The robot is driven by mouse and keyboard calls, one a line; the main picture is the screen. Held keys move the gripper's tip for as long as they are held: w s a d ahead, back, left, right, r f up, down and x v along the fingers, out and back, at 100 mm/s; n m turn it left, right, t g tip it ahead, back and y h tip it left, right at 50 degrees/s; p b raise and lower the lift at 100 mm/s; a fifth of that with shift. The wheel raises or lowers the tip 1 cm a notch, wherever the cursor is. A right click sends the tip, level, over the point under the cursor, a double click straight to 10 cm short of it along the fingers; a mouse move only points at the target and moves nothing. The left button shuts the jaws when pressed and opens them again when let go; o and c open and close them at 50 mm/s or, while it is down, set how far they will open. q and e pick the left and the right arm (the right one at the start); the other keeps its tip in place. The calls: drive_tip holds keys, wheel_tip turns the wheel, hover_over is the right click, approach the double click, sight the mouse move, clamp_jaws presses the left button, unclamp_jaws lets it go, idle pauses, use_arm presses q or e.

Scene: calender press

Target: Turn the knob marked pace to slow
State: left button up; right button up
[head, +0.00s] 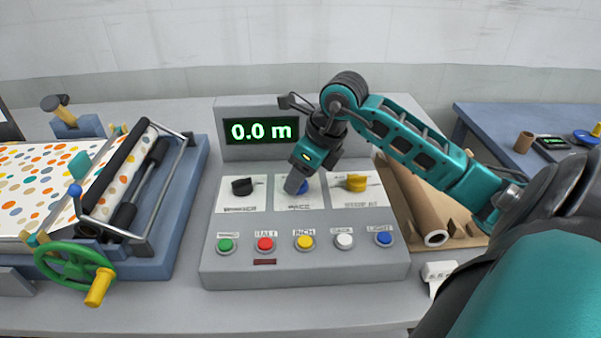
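The grey control panel (215,190) has three knobs on white plates. A blue knob (303,187) sits on the middle plate, mostly hidden behind my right gripper. The label below it is too blurred to read surely, so I cannot confirm that it is the pace knob. My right gripper (293,184) points down at the blue knob, with its fingertips at or just in front of it. I cannot tell whether it touches or grips the knob. The blue knob's pointer direction is hidden. My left gripper is not in view.
A black knob (242,187) and a yellow knob (356,183) flank the blue one. Several coloured push buttons line the panel's front, including a red button (265,244). The display (261,131) reads 0.0 m. A roller press with a green handwheel (75,266) stands left.

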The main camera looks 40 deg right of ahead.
drive_tip(key=c, duration=0.6)
drive_tip(key=shift+c, duration=0.2)
drive_tip(key=shift+w+d+f+n+y+b, duration=0.15)
drive_tip(key=shift+n+y+b, duration=0.15)
drive_tip(key=shift+n+b, duration=0.75)
drive_tip(key=shift+n+g+y+b, duration=0.45)
drive_tip(key=shift+n+b, duration=0.3)
drive_tip(key=shift+n, duration=0.5)
drive_tip(key=n, duration=0.2)
drive_tip(key=shift+r+n+g+y, duration=0.25)
drive_tip(key=shift+n+g+y, duration=0.1)
drive_tip(key=shift+n, duration=0.05)
drive_tip(key=shift+w+d+n+g+y, duration=0.15)
drive_tip(key=shift+n+g, duration=0.3)
drive_tip(key=shift+n, duration=0.65)
drive_tip(key=shift+a+n+g+y, duration=0.1)
drive_tip(key=shift+n+g+y, duration=0.25)
drive_tip(key=shift+n, duration=0.75)
drive_tip(key=o, duration=1.1)
